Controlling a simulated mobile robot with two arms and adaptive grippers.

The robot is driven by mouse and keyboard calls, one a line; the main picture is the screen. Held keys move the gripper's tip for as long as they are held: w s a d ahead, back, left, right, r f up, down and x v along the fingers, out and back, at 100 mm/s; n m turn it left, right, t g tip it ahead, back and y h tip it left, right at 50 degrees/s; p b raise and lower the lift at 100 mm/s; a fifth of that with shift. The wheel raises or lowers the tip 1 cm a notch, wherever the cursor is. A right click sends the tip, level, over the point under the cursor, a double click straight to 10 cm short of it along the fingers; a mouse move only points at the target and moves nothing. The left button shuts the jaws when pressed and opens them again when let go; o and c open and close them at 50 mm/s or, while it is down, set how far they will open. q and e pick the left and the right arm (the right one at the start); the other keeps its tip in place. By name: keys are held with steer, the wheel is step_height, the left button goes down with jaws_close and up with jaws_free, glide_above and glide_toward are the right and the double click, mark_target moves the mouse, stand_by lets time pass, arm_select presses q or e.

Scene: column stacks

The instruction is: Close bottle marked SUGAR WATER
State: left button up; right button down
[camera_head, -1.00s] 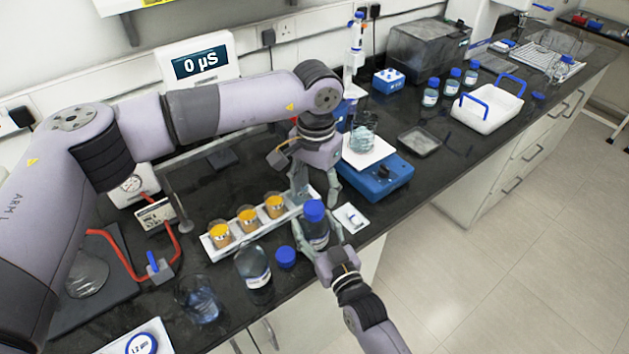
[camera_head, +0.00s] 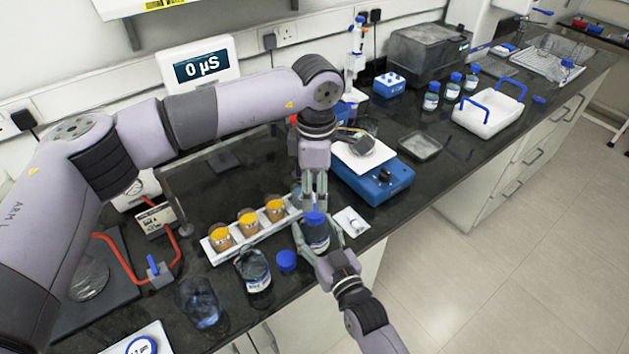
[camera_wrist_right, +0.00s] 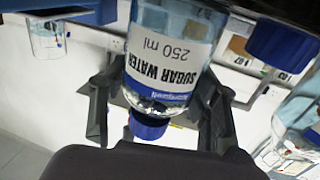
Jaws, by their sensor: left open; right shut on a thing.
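The SUGAR WATER bottle (camera_head: 318,238) stands at the front edge of the bench, with clear liquid. Its label (camera_wrist_right: 165,60) is upside down in the right wrist view. A blue cap (camera_head: 315,218) sits at its mouth, and this cap also shows in the right wrist view (camera_wrist_right: 148,128). How tight it is cannot be told. My right gripper (camera_head: 318,247) is shut around the bottle's body from the front right. My left gripper (camera_head: 314,203) points down directly above the cap, open, its fingers at or just over the cap's top.
Another bottle (camera_head: 257,275) and a loose blue cap (camera_head: 286,261) stand left of the held bottle. A white rack (camera_head: 225,255) with orange-filled beakers is behind them. A beaker (camera_head: 200,305) stands front left. A blue balance-like device (camera_head: 375,182) and a small white dish (camera_head: 352,222) are right.

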mark_target(314, 211)
arm_select(q)
steer(key=n, duration=0.4)
steer(key=shift+r, duration=0.15)
steer(key=n, duration=0.4)
steer(key=shift+r+n, duration=0.15)
steer(key=shift+n, duration=0.15)
steer(key=n, duration=0.3)
steer(key=shift+a+r+n, duration=0.1)
steer(key=shift+r+n, duration=0.05)
steer(key=shift+n, duration=0.25)
steer(key=n, duration=0.4)
steer(key=shift+r+n, duration=0.15)
steer(key=shift+n, duration=0.15)
steer(key=shift+f, duration=4.05)
